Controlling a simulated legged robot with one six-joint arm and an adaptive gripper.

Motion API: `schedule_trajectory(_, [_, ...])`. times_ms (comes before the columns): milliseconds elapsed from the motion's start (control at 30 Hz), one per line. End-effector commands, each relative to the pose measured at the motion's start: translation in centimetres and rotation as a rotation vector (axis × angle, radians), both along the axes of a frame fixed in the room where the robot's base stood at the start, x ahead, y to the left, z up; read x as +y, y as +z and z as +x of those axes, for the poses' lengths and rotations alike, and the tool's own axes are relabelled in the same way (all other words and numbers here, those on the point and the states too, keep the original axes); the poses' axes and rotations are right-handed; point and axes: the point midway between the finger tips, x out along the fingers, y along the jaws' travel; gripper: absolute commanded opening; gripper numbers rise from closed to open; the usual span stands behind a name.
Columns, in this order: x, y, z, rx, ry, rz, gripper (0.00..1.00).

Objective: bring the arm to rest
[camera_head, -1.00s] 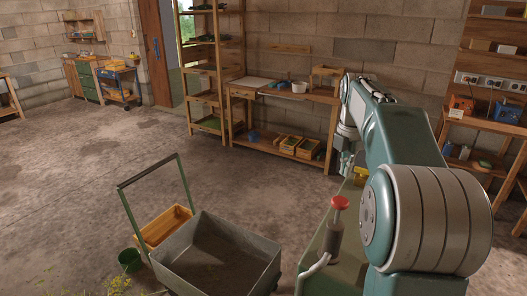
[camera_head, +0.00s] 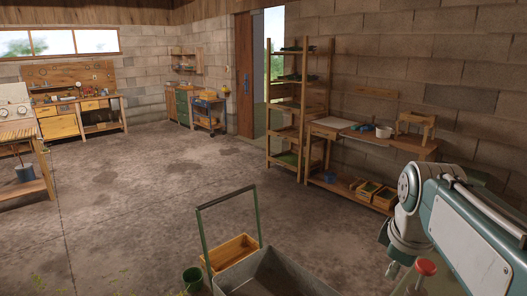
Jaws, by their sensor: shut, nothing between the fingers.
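My arm (camera_head: 470,235) shows at the right edge, teal and white, folded with its wrist towards the middle of the view. My gripper (camera_head: 392,268) is small and partly hidden at the wrist's lower end, pointing down. It is shut and empty, above the floor and left of a red knob (camera_head: 426,267) on a post. I see nothing touching it.
A grey cart (camera_head: 270,275) with a green handle stands at the bottom, with a yellow crate (camera_head: 232,252) and a green bucket (camera_head: 192,279) beside it. A wooden workbench (camera_head: 350,140) and shelf (camera_head: 300,100) line the back wall.

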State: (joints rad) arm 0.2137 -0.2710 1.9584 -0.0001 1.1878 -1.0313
Motion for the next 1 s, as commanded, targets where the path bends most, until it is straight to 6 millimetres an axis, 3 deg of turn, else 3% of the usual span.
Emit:
schedule_trajectory(300, [4.0,-2.5,-5.2,-0.121,-0.329,0.121,0.00])
schedule_trajectory(600, [6.7,-5.9,-9.7,-0.214,-0.628,0.279,0.00])
schedule_trajectory(800, [7.4,-7.4,-11.1,-0.241,-0.737,0.346,0.00])
schedule_trajectory(1000, [7.4,-7.5,-11.2,-0.241,-0.752,0.354,0.00])
